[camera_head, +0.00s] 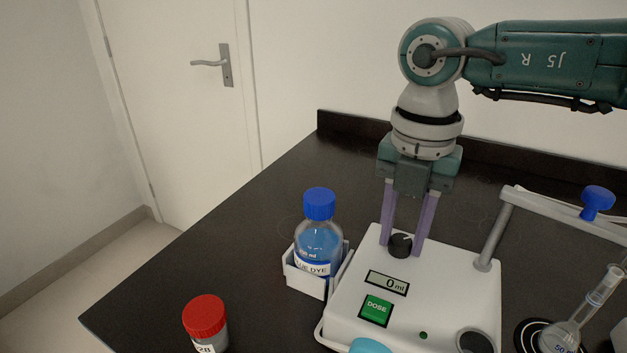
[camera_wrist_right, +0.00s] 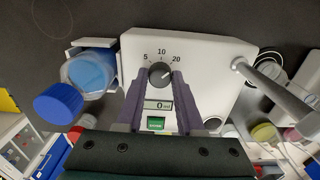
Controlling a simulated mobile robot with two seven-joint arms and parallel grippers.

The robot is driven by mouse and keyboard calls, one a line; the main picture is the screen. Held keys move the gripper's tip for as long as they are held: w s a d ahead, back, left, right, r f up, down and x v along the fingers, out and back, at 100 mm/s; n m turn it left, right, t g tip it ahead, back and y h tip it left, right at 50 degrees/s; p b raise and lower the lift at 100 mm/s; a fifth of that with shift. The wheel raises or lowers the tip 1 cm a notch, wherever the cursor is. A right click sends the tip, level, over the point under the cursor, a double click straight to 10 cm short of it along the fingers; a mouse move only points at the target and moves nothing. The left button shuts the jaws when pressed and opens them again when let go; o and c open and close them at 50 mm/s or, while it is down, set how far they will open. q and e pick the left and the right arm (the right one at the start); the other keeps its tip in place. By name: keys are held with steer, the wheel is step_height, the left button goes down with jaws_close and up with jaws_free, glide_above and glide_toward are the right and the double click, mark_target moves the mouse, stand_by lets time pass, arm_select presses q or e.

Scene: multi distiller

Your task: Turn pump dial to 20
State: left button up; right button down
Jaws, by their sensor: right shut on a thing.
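The white pump box (camera_head: 345,310) stands on the dark bench. Its black dial (camera_head: 400,245) is on the top at the back. My right gripper (camera_head: 404,248) points down with its two purple fingers on either side of the dial, shut on it. In the right wrist view the dial (camera_wrist_right: 160,74) sits between the fingertips (camera_wrist_right: 160,80), below the marks 5, 10 and 20. Which mark its pointer faces is too small to tell. The display (camera_head: 387,283) reads 0 ml, above a green DOSE button (camera_head: 376,309). My left gripper is not in view.
A blue dye bottle (camera_head: 318,240) with a blue cap stands in a white holder (camera_head: 306,281) left of the pump. A red-capped jar (camera_head: 205,318) is at front left. A grey post (camera_head: 494,232) with a clamp arm and a flask (camera_head: 560,336) are at right.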

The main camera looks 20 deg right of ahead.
mark_target(402, 239)
steer(key=c, duration=0.5)
jaws_free()
steer(key=shift+r, duration=0.1)
step_height(402, 239, up, 10)
steer(key=shift+f, duration=0.1)
